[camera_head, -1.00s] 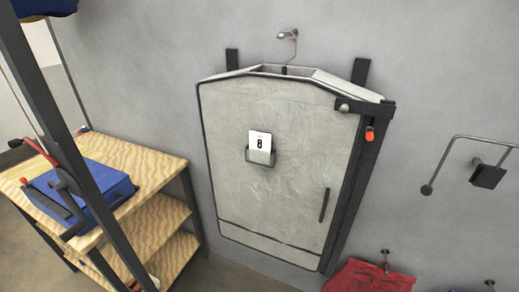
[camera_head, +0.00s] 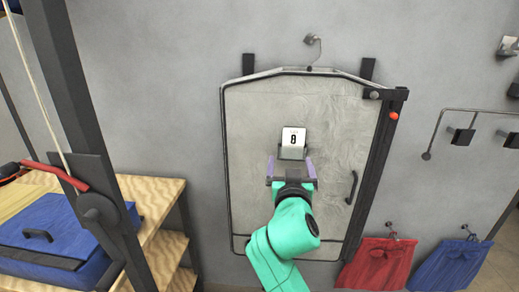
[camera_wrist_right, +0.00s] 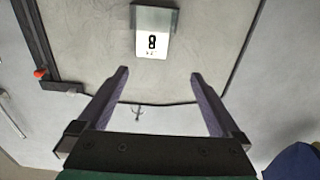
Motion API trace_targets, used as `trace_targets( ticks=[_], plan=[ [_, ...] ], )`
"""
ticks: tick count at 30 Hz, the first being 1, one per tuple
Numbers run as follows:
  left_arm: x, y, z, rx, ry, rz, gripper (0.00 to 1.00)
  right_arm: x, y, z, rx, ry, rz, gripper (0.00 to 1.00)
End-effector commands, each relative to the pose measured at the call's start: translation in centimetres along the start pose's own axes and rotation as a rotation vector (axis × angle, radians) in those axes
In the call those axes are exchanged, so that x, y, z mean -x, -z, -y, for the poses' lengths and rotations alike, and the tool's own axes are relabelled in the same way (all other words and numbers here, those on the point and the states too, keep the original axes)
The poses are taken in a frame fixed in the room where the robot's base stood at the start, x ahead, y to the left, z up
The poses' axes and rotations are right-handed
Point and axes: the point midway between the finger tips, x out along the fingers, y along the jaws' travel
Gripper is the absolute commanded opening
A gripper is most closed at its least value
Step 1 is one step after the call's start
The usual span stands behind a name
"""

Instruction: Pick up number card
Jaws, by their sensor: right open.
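The white number card (camera_head: 293,136) with a black 8 stands upright in a small grey holder (camera_head: 292,153) on the front of the pale garment bag (camera_head: 250,120). In the right wrist view the card (camera_wrist_right: 152,43) appears upside down, its inner end covered by the holder (camera_wrist_right: 155,17). My right gripper (camera_head: 292,168) is open and empty, just below the holder in the head view. In the right wrist view its two purple fingers (camera_wrist_right: 158,74) are spread apart, and the card lies beyond their tips, roughly between them. My left gripper is not in view.
A dark post (camera_head: 375,180) with an orange-red knob (camera_head: 393,116) runs along the bag's right side. A wooden shelf (camera_head: 150,197) with a blue case (camera_head: 50,235) stands at left. Red cloth (camera_head: 375,263) and blue cloth (camera_head: 447,266) hang at lower right.

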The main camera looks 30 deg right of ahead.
Motion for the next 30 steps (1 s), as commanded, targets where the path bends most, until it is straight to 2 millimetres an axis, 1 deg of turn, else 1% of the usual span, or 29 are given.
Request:
trace_targets(
  ticks=[1,3,6,8,11,14,17,18,21,27,28,29,30],
  plan=[
    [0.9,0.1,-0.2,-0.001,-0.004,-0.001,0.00,-1.1,0.5,-0.1,0.006,-0.003,0.002,1.00],
    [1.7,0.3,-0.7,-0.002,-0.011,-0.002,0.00,-3.0,0.7,0.0,0.008,-0.002,0.002,1.00],
    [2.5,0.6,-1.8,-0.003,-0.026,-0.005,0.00,-5.7,0.6,0.0,0.009,0.000,0.003,1.00],
    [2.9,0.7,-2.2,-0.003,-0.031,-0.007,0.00,-7.0,0.5,0.0,0.008,0.001,0.002,1.00],
    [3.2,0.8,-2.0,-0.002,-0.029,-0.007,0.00,-8.2,0.3,0.1,0.006,0.002,0.003,1.00],
    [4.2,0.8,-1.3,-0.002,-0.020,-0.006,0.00,-9.7,0.6,0.1,0.008,0.002,0.004,1.00],
    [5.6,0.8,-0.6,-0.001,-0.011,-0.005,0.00,-11.7,0.8,0.0,0.009,0.001,0.005,1.00],
    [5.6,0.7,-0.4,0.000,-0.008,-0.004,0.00,-12.4,0.5,0.1,0.007,0.002,0.005,1.00],
    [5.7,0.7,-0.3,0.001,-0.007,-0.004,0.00,-13.4,0.2,0.1,0.006,0.003,0.005,1.00],
    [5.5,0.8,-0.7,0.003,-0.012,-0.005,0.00,-13.5,0.0,0.1,0.005,0.005,0.005,1.00],
    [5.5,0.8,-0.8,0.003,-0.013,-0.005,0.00,-13.5,0.0,0.1,0.005,0.005,0.005,0.92],
    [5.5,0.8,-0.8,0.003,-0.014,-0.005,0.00,-13.5,0.0,0.1,0.005,0.005,0.005,0.81],
    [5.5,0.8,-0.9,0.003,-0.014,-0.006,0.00,-13.5,0.0,0.1,0.005,0.005,0.005,0.66]
  ],
)
